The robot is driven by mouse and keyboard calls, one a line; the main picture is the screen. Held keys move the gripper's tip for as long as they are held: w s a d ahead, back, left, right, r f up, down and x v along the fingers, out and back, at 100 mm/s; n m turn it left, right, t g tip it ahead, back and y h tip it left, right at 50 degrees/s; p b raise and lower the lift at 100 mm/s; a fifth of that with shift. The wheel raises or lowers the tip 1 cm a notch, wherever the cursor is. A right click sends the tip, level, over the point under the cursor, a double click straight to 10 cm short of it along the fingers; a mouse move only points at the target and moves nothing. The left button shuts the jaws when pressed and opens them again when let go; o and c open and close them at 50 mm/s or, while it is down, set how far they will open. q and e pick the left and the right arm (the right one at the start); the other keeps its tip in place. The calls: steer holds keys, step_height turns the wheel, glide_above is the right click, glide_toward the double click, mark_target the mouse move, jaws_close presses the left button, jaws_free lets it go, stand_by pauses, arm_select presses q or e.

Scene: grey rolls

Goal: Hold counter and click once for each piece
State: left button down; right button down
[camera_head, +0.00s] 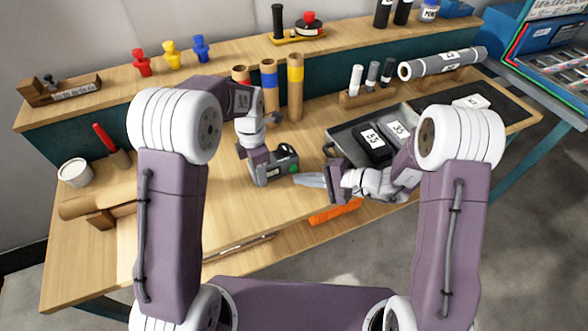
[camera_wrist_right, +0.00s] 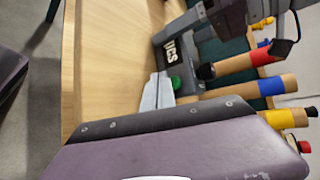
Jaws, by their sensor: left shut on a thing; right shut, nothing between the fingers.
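A dark counter (camera_head: 284,158) with a green button sits in my left gripper (camera_head: 262,166), which is shut on it above the table. The counter also shows in the right wrist view (camera_wrist_right: 181,45), with a pale label and the green button towards the right fingers. My right gripper (camera_head: 304,180) is shut and empty, its pale fingertips close to the button. In the right wrist view the fingertips (camera_wrist_right: 157,92) lie beside the button; I cannot tell whether they touch. Three small rolls, white (camera_head: 356,78), grey (camera_head: 372,76) and dark (camera_head: 387,73), stand in a wooden block.
Brown tubes with coloured bands (camera_head: 295,88) stand behind the counter. A grey tray (camera_head: 345,134) with dark labelled items is behind my right gripper. A large grey roll (camera_head: 440,62) lies at the back right. An orange object (camera_head: 335,212) is at the front edge.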

steer(key=shift+w, duration=0.1)
steer(key=shift+w+a, duration=0.2)
steer(key=shift+w, duration=0.05)
steer(key=shift+w+a, duration=0.25)
steer(key=shift+w, duration=0.2)
stand_by(0.7)
steer(key=shift+s, duration=0.1)
steer(key=shift+s+d, duration=0.45)
steer(key=shift+s, duration=0.25)
steer(key=shift+s+d, duration=0.45)
steer(key=shift+s, duration=0.3)
steer(key=shift+s+d, duration=0.4)
steer(key=shift+s, duration=0.3)
steer(key=shift+s+d, duration=0.45)
steer(key=shift+s, duration=0.3)
